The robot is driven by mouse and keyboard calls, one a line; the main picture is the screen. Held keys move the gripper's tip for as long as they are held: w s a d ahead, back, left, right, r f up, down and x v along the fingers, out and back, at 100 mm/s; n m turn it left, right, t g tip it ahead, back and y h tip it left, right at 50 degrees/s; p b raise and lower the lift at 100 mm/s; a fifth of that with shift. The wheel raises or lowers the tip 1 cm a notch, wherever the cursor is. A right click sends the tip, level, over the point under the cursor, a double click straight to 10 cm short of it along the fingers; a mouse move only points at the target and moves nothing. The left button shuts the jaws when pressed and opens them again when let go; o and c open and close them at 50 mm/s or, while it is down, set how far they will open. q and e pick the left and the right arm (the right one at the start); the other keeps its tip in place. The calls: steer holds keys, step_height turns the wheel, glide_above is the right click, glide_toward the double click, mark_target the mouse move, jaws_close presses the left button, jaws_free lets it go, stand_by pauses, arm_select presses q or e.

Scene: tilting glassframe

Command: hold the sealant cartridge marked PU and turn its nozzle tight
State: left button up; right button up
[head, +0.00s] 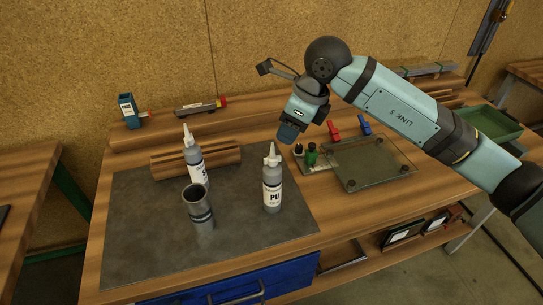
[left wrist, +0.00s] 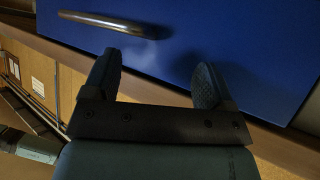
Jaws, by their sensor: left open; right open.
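The sealant cartridge marked PU (head: 272,195) stands upright on the dark grey mat (head: 140,245), right of its middle in the head view. Its pale nozzle (head: 271,155) sits on top; how tight it is cannot be seen. My right gripper (head: 287,134) is above and behind the cartridge, pointing down and apart from it. It is open, and nothing shows in it. My left gripper (left wrist: 158,65) shows only in the left wrist view. Its fingers are spread and empty in front of the blue drawer front (left wrist: 215,35).
A second nozzled cartridge (head: 194,165) and an open grey cylinder (head: 197,199) stand left of the PU one. A grooved wooden block (head: 222,158) lies behind. A glass plate (head: 370,168) with small clamps lies right. The mat's front left is clear.

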arm_select(q)
steer(key=r+n+t, duration=0.1)
steer(key=r, duration=0.1)
steer(key=r+n+t+h, duration=0.1)
steer(key=r+n, duration=0.1)
steer(key=r, duration=0.1)
steer(key=w+r+n+t, duration=0.1)
steer(key=r, duration=0.1)
steer(key=shift+d+r+n, duration=0.2)
steer(key=shift+r+n, duration=0.15)
steer(key=shift+n, duration=0.05)
steer(key=m+h, duration=0.8)
steer(key=m, duration=2.5)
glide_toward(276, 178)
steer(key=w+f+m, duration=0.1)
steer(key=m, duration=0.3)
steer(key=w+f+m+g, duration=0.1)
steer(key=w+m, duration=0.1)
steer(key=m, duration=0.3)
steer(key=w+d+m+h, duration=0.1)
steer(key=m, duration=0.3)
steer(key=shift+w+f+g, duration=0.2)
steer(key=shift+f+g, duration=0.1)
steer(key=shift+f, duration=0.1)
steer(key=shift+w+d+m, duration=0.2)
steer(key=shift+w+m, duration=0.45)
steer(key=shift+m, duration=0.45)
steer(key=x, duration=0.7)
steer(key=shift+d+f, duration=0.1)
steer(key=shift+d, duration=0.05)
